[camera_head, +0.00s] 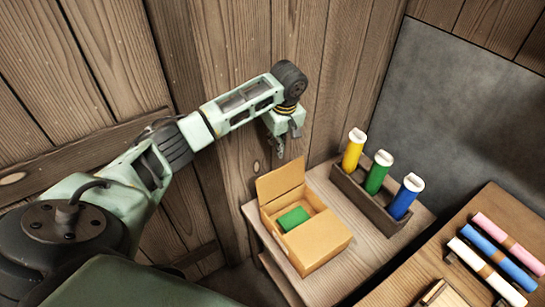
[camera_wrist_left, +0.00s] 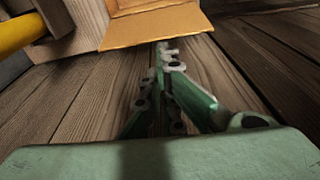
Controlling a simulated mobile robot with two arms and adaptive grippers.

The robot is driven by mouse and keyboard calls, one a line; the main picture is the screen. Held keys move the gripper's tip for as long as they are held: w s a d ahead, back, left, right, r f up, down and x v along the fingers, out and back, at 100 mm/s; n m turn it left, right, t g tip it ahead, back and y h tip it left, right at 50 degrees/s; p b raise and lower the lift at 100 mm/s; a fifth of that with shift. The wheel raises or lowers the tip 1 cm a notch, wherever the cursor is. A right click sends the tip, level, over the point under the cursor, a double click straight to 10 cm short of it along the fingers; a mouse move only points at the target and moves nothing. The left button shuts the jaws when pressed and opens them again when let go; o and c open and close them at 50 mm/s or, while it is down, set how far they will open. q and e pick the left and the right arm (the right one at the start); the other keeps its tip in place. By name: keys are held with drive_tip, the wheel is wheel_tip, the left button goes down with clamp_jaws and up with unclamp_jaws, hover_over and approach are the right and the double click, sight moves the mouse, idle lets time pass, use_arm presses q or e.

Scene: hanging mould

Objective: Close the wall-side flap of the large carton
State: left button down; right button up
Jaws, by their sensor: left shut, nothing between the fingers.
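The cardboard carton (camera_head: 318,250) stands on a light wooden table near the plank wall. Its wall-side flap (camera_head: 280,179) stands raised, and a green block (camera_head: 292,218) shows in the opening. A panel on the side away from the wall lies flat across part of the top. My left gripper (camera_head: 281,153) is shut and empty, pointing down just above the raised flap's top edge, on the wall side. In the left wrist view the shut fingertips (camera_wrist_left: 163,45) appear close to the edge of the tan flap (camera_wrist_left: 160,28); contact cannot be told. My right gripper is not in view.
A wooden rack (camera_head: 372,195) with yellow, green and blue tubes stands right of the carton. Pink, blue and white rolls (camera_head: 490,260) lie on a darker table at right. The plank wall (camera_head: 235,160) is close behind my left arm.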

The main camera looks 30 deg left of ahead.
use_arm(q)
wheel_tip(320, 180, down, 9)
drive_tip(key=w+a+p, duration=0.1)
drive_tip(key=a, duration=0.1)
drive_tip(key=shift+a+r+n, duration=0.15)
drive_tip(key=shift+a+n, duration=0.2)
drive_tip(key=shift+n, duration=0.05)
